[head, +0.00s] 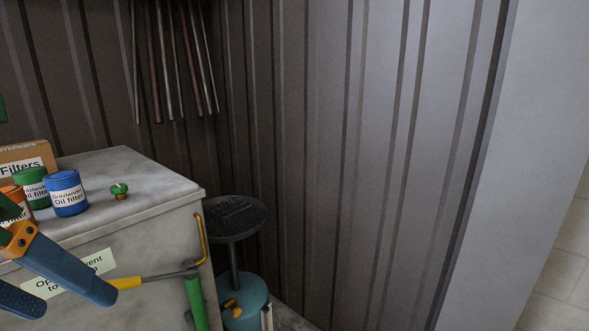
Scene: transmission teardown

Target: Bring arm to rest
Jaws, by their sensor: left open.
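My left gripper (76,304) is at the lower left, in front of the grey cabinet. Its two dark blue fingers are spread apart, with nothing seen between them. An orange and green part of it shows at the left edge, and the rest of the arm is out of frame. My right gripper is not in view.
The grey cabinet (150,185) bears a blue oil filter can (67,193), a green one (30,184), an orange one (15,208), a Filters box (28,156) and a small green-and-brass part (120,191). A yellow-gripped lever (150,279) and a black-topped teal stand (235,219) are close by.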

